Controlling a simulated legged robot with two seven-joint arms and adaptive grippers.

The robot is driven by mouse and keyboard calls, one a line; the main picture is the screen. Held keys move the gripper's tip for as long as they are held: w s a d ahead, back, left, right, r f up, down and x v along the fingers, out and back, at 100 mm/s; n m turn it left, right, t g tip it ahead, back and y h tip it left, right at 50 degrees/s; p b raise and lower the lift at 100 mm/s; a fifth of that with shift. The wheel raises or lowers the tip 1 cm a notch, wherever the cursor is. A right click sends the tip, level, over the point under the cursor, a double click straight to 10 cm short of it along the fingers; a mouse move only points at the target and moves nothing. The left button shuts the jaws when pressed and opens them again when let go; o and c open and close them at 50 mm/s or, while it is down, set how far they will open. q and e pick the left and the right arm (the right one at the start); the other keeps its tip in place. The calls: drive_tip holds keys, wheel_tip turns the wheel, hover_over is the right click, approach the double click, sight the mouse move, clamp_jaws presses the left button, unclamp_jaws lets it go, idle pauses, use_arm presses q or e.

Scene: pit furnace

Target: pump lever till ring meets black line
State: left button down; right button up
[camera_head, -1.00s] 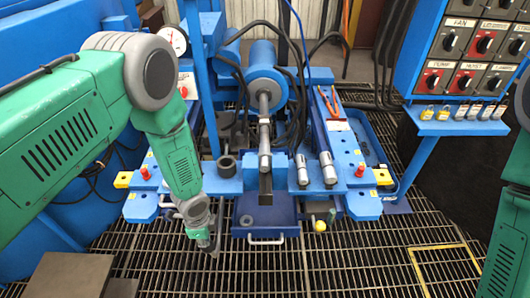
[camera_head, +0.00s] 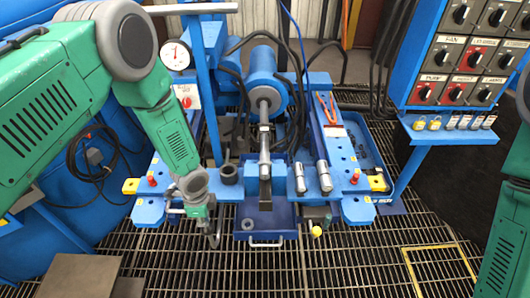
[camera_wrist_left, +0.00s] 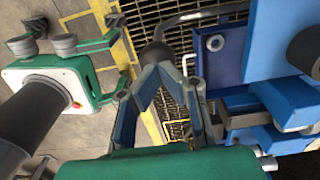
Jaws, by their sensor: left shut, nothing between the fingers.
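My left gripper (camera_head: 213,238) hangs at the front left of the blue press, over the grating. In the left wrist view its fingers (camera_wrist_left: 157,68) come together with nothing held. A curved grey bar (camera_wrist_left: 205,14) with a dark end lies just beyond the fingertips and looks like the lever; I cannot tell whether they touch. The press has a steel shaft (camera_head: 264,140) with a collar. A grey ring (camera_head: 246,223) lies in the blue tray (camera_head: 282,215). I cannot make out a black line. My right gripper is out of the head view.
A yellow-knobbed handle (camera_head: 316,231) stands right of the tray. A dial gauge (camera_head: 176,55) is at the back left. A switch panel (camera_head: 470,55) with padlocks stands on the right. The front grating is mostly clear.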

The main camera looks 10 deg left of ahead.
use_arm(q)
drive_tip(key=shift+f, duration=0.2)
drive_tip(key=shift+s+f+b, duration=1.3)
drive_tip(key=shift+f+b, duration=2.35)
drive_tip(key=shift+f, duration=1.6)
drive_tip(key=w+r+p, duration=0.1)
drive_tip(key=r+p, duration=0.1)
drive_tip(key=r, duration=0.1)
drive_tip(key=r+p, duration=0.3)
drive_tip(key=r, duration=0.1)
drive_tip(key=w+r+p, duration=0.1)
drive_tip(key=r+p, duration=0.1)
drive_tip(key=r, duration=0.2)
drive_tip(key=shift+w, duration=0.3)
drive_tip(key=shift+f, duration=0.1)
wheel_tip(320, 180, up, 5)
drive_tip(key=p, duration=0.4)
drive_tip(key=shift+r, duration=0.2)
drive_tip(key=shift+f, duration=0.2)
